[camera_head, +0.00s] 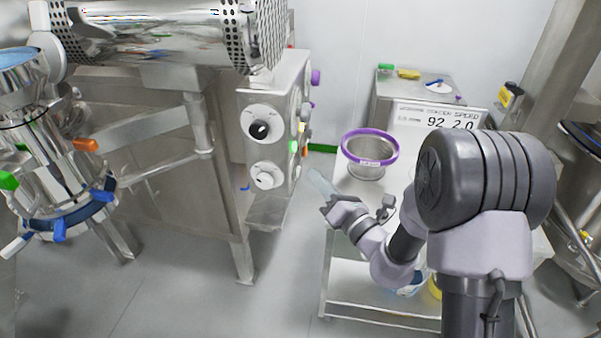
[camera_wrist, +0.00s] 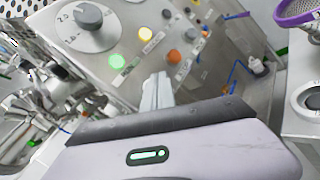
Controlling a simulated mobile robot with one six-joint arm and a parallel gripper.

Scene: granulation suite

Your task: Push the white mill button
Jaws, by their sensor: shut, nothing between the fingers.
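The control box (camera_head: 272,88) stands left of my arm, with its button side turned toward my gripper. In the wrist view, that panel carries a pale, whitish-yellow button (camera_wrist: 145,34) beside a lit green button (camera_wrist: 117,61) and an orange button (camera_wrist: 174,56). Its small labels are too blurred to read. The pale button also shows edge-on in the head view (camera_head: 302,128). My gripper (camera_wrist: 158,88) is shut and empty. In the head view, my gripper (camera_head: 319,183) is below and right of the panel. In the wrist view its fingertips appear below the buttons, apparently apart from them.
A dark selector knob (camera_wrist: 88,15) is on the panel's upper left, with several smaller controls to the right. A purple-rimmed sieve (camera_head: 370,150) stands on the steel cart (camera_head: 335,275) near my arm. Open floor (camera_head: 185,290) lies to the left.

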